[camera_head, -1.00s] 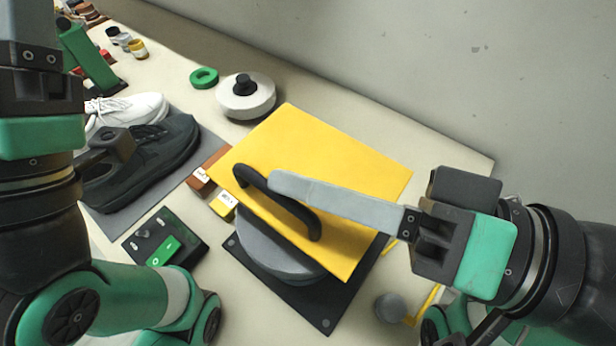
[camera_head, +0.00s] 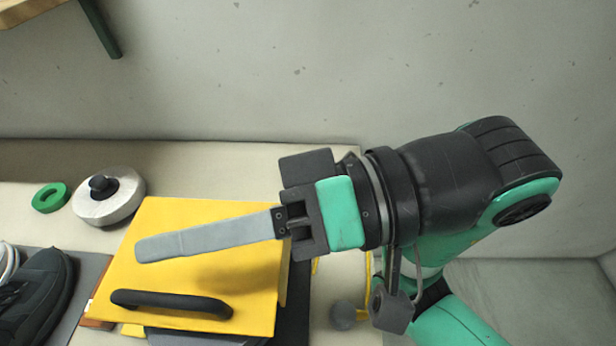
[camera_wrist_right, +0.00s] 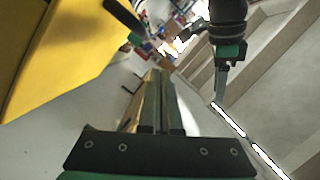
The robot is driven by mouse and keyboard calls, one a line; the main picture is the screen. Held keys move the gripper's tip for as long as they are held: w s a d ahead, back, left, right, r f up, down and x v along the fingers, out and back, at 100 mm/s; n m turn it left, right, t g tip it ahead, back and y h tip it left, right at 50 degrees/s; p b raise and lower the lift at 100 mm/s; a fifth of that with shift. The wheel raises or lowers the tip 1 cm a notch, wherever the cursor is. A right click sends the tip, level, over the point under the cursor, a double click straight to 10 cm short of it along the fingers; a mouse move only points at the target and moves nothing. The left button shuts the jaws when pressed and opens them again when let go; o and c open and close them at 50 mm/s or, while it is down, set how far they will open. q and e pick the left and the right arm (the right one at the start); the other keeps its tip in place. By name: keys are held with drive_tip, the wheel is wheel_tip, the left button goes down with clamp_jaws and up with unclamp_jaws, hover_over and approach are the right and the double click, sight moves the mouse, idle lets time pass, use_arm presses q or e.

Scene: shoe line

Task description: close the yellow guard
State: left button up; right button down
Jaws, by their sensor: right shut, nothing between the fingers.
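The yellow guard (camera_head: 240,225) is a flat yellow panel with a black bar handle (camera_head: 172,303) along its near side. A grey round part and a dark base show partly under its near edge; how far it is tilted is hard to tell. My right gripper (camera_head: 140,248) is shut and empty, its grey fingers reaching left across the panel, beyond the handle and apart from it. In the right wrist view the shut fingers (camera_wrist_right: 160,75) have the guard (camera_wrist_right: 55,60) at their left. What looks like my left gripper (camera_wrist_right: 220,85) hangs at upper right; its jaws are unclear.
A white roll with a black knob (camera_head: 108,196) and a green ring (camera_head: 50,197) lie left of the guard. A dark shoe (camera_head: 38,295) is at the lower left. A grey ball (camera_head: 343,315) sits right of the guard. A wall stands behind the table.

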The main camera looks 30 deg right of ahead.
use_arm(q)
wheel_tip(320, 180, up, 3)
drive_tip(key=shift+f+p, duration=0.2)
drive_tip(key=shift+p, duration=0.5)
use_arm(e)
drive_tip(key=v, duration=1)
drive_tip(key=shift+s+r, duration=0.2)
drive_tip(key=shift+r, duration=0.2)
drive_tip(key=shift+a, duration=0.1)
